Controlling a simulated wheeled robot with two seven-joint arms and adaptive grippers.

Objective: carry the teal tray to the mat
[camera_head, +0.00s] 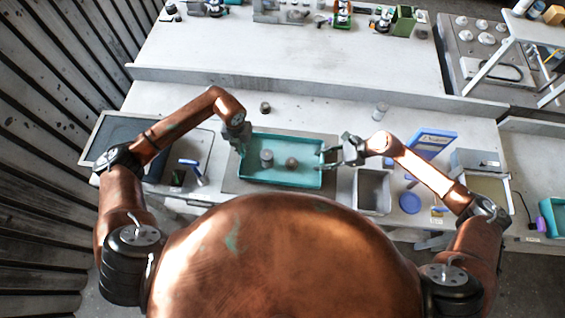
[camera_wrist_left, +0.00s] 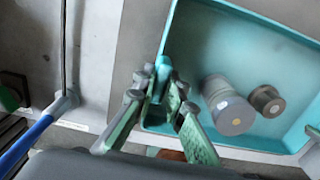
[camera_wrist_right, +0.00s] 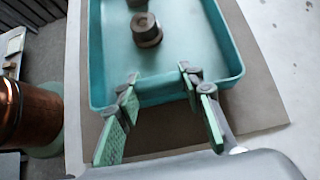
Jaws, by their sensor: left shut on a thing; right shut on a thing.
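The teal tray (camera_head: 258,182) is level in the middle of the bench in the head view. It holds a pale grey stepped cylinder (camera_head: 266,158) and a darker, smaller round part (camera_head: 291,163). My left gripper (camera_head: 241,146) is shut on the tray's left end; the left wrist view shows its fingers (camera_wrist_left: 168,88) at the wall. My right gripper (camera_head: 331,157) is shut on the right end, its fingers (camera_wrist_right: 160,82) at the end wall in the right wrist view. A flat grey-brown mat (camera_wrist_right: 255,95) shows beneath the tray. I cannot tell whether the tray touches it.
A dark framed panel (camera_head: 125,140) lies at the left. A grey bin (camera_head: 372,190), a blue round lid (camera_head: 410,203) and a blue-framed board (camera_head: 432,143) stand on the right. Small cylinders (camera_head: 265,107) (camera_head: 380,110) stand behind the tray. The bench behind the tray is mostly clear.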

